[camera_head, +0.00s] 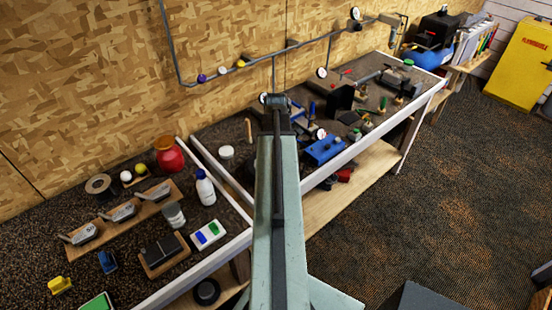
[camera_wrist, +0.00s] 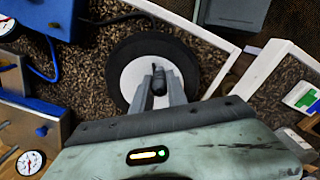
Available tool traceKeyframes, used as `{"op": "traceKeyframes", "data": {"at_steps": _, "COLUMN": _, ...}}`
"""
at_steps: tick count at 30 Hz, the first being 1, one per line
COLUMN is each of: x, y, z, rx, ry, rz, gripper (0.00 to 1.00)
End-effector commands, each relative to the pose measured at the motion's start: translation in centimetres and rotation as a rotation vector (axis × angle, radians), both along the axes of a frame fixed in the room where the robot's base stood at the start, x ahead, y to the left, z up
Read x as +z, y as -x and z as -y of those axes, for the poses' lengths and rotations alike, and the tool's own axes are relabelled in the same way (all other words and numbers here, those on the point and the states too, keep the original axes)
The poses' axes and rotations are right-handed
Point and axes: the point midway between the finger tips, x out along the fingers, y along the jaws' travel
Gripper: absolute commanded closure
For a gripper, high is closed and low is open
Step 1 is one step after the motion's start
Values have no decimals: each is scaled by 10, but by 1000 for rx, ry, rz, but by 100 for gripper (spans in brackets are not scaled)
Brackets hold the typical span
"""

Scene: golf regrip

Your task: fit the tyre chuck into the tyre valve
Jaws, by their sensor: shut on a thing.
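In the wrist view my gripper (camera_wrist: 160,80) is shut on a small dark cylindrical piece, which looks like the tyre chuck (camera_wrist: 159,82). It is held over a black tyre (camera_wrist: 122,56) with a white round hub (camera_wrist: 133,75). The chuck overlaps the hub in this view, and I cannot tell whether they touch. The tyre valve cannot be made out; the fingers and chuck cover part of the hub. In the head view my own arm hides the gripper and the chuck.
A blue object (camera_wrist: 42,15) and a dial gauge (camera_wrist: 30,162) lie left of the tyre in the wrist view. In the head view, a blue block (camera_head: 324,150) and several tools crowd the bench right of my arm. A white bottle (camera_head: 204,188) stands left.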

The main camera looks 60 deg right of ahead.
Motion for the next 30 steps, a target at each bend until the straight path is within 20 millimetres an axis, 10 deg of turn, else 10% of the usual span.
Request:
{"op": "traceKeyframes", "data": {"at_steps": 7, "x": -8, "y": 0, "z": 0, "rx": 0, "ry": 0, "rz": 0, "gripper": 100}}
{"op": "traceKeyframes", "data": {"at_steps": 9, "x": -6, "y": 0, "z": 0, "rx": 0, "ry": 0, "rz": 0, "gripper": 68}}
{"op": "traceKeyframes", "data": {"at_steps": 11, "x": -6, "y": 0, "z": 0, "rx": 0, "ry": 0, "rz": 0, "gripper": 56}}
{"op": "traceKeyframes", "data": {"at_steps": 23, "x": 0, "y": 0, "z": 0, "rx": 0, "ry": 0, "rz": 0, "gripper": 56}}
{"op": "traceKeyframes", "data": {"at_steps": 30, "x": 38, "y": 0, "z": 0, "rx": 0, "ry": 0, "rz": 0, "gripper": 56}}
